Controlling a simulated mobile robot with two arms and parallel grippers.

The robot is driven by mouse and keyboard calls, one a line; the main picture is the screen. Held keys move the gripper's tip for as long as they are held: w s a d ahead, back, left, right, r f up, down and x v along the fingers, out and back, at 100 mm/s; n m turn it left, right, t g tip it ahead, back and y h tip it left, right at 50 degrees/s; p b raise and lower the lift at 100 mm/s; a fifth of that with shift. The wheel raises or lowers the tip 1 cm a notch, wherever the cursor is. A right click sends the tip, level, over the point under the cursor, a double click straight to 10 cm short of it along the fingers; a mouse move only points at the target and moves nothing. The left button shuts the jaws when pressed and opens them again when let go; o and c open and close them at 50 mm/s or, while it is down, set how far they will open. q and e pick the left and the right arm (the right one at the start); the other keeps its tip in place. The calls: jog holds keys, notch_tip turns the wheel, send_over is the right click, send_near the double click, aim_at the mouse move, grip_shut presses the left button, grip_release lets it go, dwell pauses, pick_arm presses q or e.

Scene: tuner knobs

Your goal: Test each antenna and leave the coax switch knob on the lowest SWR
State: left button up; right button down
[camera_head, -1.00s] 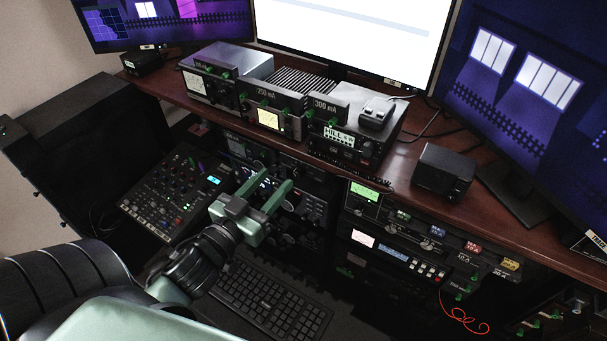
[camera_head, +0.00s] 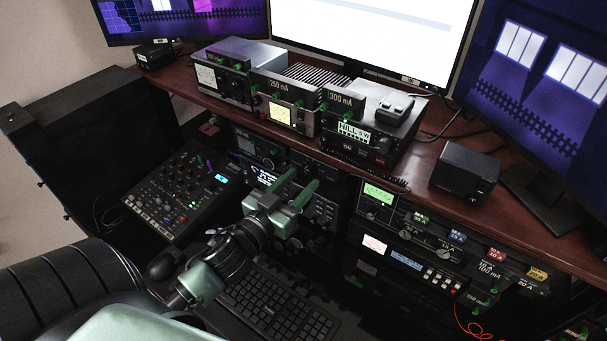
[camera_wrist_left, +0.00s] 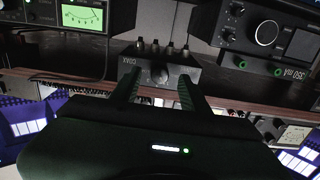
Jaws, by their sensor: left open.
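My left gripper (camera_head: 303,177) is open in front of the shelf of radio units under the desk. In the left wrist view the coax switch box (camera_wrist_left: 178,57), labelled COAX, has a dark round knob (camera_wrist_left: 159,75). The open fingers (camera_wrist_left: 157,88) lie on either side of this knob in the picture, with nothing held; I cannot tell whether they touch it. The knob's pointing direction is too dark to read. A green-lit needle meter (camera_wrist_left: 82,18) is in the upper left of that view. A green-lit meter (camera_head: 379,193) also shows in the head view. My right gripper is not in view.
Several power units, one a 300 mA unit (camera_head: 345,104), stand on the desk (camera_head: 420,165). A mixer (camera_head: 180,192) is left of my left gripper and a keyboard (camera_head: 275,305) is below it. A black box (camera_head: 466,172) sits at the right.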

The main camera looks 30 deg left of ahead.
pick_arm(q)
jog(key=shift+w, duration=1)
grip_shut()
jog(key=shift+m, duration=0.3)
jog(key=m+p, duration=0.1)
jog(key=m, duration=0.2)
jog(key=shift+m+p, duration=0.45)
jog(key=shift+m, duration=1.55)
